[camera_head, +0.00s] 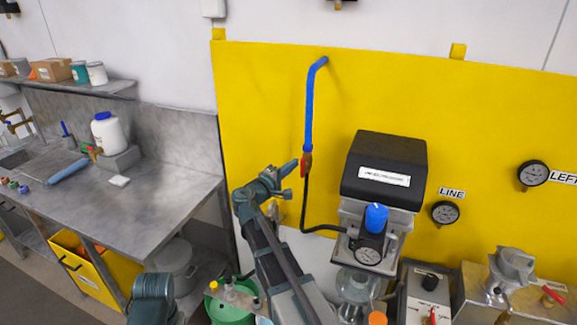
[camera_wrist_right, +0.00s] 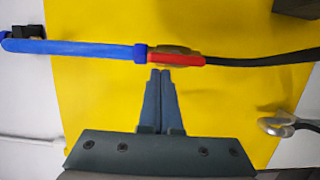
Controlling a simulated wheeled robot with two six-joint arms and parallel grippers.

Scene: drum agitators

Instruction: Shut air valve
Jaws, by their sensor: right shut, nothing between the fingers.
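The air valve has a red lever (camera_head: 306,164), which also shows in the right wrist view (camera_wrist_right: 186,61). It joins a blue pipe (camera_head: 310,110) above to a black hose (camera_head: 305,200) below. The lever lies along the line of the pipe, towards the hose, with a brass body (camera_wrist_right: 170,50) beside it. My right gripper (camera_head: 294,165) is shut and empty, its fingertips just left of the valve in the head view. In the wrist view the fingertips (camera_wrist_right: 160,73) end close to the lever; I cannot tell whether they touch it. My left gripper is not in view.
The yellow wall panel (camera_head: 265,100) lies behind the valve. A black-topped unit (camera_head: 388,165) with a blue knob (camera_head: 376,217) stands to the right, by a line gauge (camera_head: 445,212). A steel bench (camera_head: 130,205) is at left. A green bucket (camera_head: 230,307) stands below.

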